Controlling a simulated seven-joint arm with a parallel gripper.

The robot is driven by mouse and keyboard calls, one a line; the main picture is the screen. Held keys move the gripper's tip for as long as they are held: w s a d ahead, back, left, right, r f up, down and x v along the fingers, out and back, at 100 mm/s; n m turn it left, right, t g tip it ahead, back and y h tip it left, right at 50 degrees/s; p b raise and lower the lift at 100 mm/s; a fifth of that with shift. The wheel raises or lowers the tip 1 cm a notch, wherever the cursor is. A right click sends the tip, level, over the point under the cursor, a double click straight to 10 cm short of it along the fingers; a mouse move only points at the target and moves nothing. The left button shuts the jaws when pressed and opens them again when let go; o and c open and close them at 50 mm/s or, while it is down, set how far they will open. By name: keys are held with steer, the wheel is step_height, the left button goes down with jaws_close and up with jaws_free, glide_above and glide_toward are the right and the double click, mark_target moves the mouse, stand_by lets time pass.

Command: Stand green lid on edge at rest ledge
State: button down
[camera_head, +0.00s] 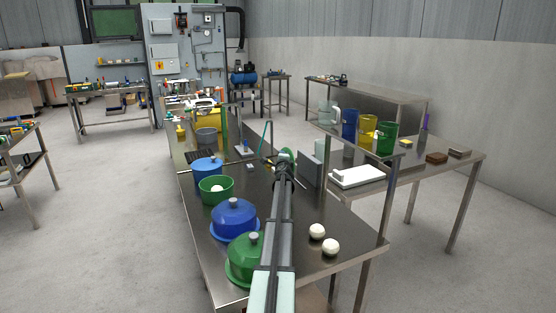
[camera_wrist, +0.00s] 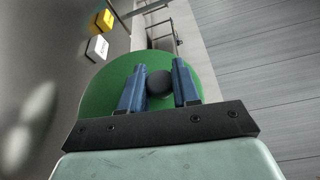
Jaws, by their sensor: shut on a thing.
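The green lid (camera_wrist: 110,88) fills much of the wrist view, with its dark round knob (camera_wrist: 160,82) between the two blue fingers. My gripper (camera_wrist: 158,72) is shut on this knob. I cannot tell which surface is the rest ledge, or whether the lid touches anything.
An open green bowl (camera_head: 216,196) holds a white ball. A blue covered bowl (camera_head: 235,214) and a green covered bowl (camera_head: 243,255) stand nearer. Two white dough balls (camera_head: 316,231) lie at the right. A shelf (camera_head: 362,141) carries several coloured jugs. The steel table (camera_head: 325,205) has bare room right of my arm.

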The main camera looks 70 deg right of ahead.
steer(key=s+d+f, duration=0.1)
steer(key=s+d, duration=0.4)
steer(key=shift+s+d+f, duration=0.3)
stand_by(0.9)
steer(key=shift+f, duration=0.25)
stand_by(0.5)
steer(key=shift+s+d+r+m+y, duration=0.15)
steer(key=shift+s+d+m+y, duration=0.15)
steer(key=shift+s+d+m, duration=0.35)
steer(key=c, duration=0.7)
jaws_free()
steer(key=shift+c, duration=0.2)
steer(key=shift+o, duration=0.4)
steer(key=o, duration=0.3)
